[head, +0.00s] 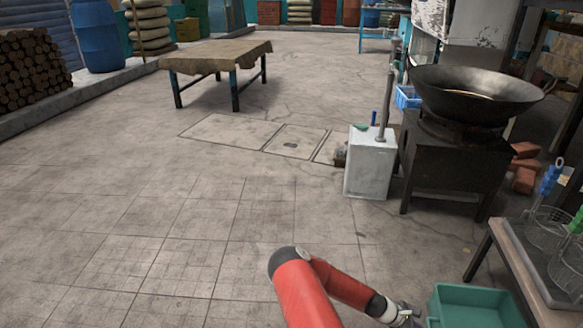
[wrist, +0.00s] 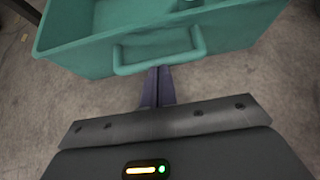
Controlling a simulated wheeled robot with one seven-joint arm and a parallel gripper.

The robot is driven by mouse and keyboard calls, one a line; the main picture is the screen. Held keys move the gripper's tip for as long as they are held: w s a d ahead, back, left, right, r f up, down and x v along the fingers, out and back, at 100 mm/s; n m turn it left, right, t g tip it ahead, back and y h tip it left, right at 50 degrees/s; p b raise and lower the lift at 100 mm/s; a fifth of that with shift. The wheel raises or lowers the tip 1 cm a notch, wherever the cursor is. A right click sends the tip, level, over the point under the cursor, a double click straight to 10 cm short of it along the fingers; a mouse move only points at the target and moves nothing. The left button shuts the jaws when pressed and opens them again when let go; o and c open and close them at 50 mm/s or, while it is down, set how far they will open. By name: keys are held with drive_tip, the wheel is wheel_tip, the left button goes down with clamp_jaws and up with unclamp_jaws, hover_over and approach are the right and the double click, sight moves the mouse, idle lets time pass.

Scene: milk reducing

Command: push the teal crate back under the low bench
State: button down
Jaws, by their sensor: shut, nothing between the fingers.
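The teal crate (head: 478,302) is on the floor at the bottom right of the head view, and its right side lies close to the low bench (head: 497,246). In the wrist view the crate (wrist: 225,32) fills the top, with its looped handle facing me. My gripper (wrist: 158,72) is shut and empty, its fingertips at the lower bar of the handle. I cannot tell whether they touch it. In the head view my gripper (head: 408,316) is partly cut off at the bottom edge, left of the crate.
On the bench stand a tray with wire baskets (head: 545,232). Beyond it are a stove with a large wok (head: 470,92) and a white block (head: 370,165). A cloth-covered table (head: 215,57) stands further back. The tiled floor at left is clear.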

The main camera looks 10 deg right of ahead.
drive_tip(key=shift+s+d+b, duration=0.3)
drive_tip(key=shift+s+d, duration=0.75)
drive_tip(key=shift+d, duration=1.1)
drive_tip(key=shift+s+d+b, duration=0.3)
drive_tip(key=shift+s+d, duration=0.75)
drive_tip(key=shift+d, duration=1.05)
drive_tip(key=shift+s+d+b, duration=0.3)
drive_tip(key=shift+s+d, duration=0.75)
drive_tip(key=shift+d, duration=1.1)
drive_tip(key=w+a+r+p, duration=0.2)
drive_tip(key=w+a+p, duration=0.1)
drive_tip(key=a, duration=0.6)
drive_tip(key=shift+w, duration=0.7)
